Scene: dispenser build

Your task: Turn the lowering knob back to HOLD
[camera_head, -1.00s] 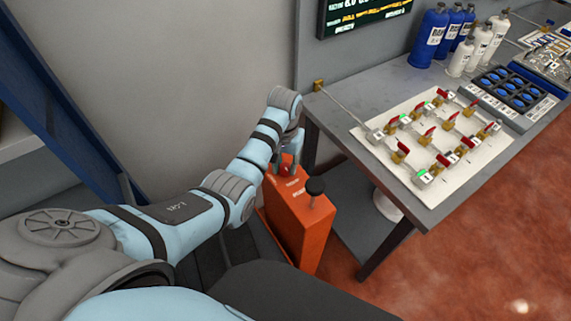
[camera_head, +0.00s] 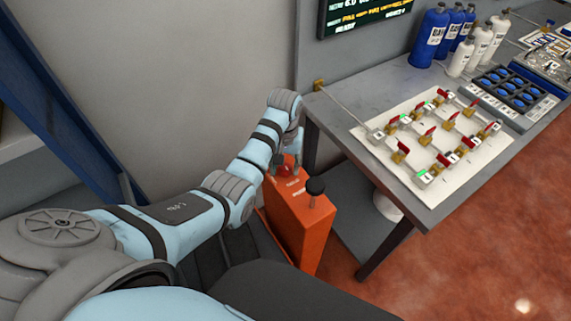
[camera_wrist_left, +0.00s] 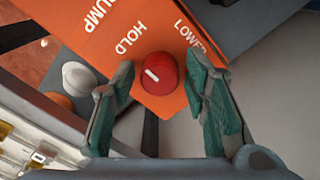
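The lowering knob (camera_wrist_left: 158,73) is a round red knob with a white line, on the face of an orange box (camera_head: 305,225) beside the table. In the left wrist view the words HOLD (camera_wrist_left: 130,38) and LOWER (camera_wrist_left: 188,36) stand at its upper left and upper right. Its white line slants up and left, to the HOLD side. My left gripper (camera_head: 285,169) is at the top of the box. In the left wrist view its green-padded fingers (camera_wrist_left: 159,72) are open, one on each side of the knob, with gaps to it. My right gripper is not in view.
A black-knobbed lever (camera_head: 315,187) stands on the box near my gripper. The grey table (camera_head: 385,75) to the right bears a white valve board (camera_head: 480,165), several bottles (camera_head: 427,38) and a tray of blue items (camera_head: 510,88). A wall is behind the box.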

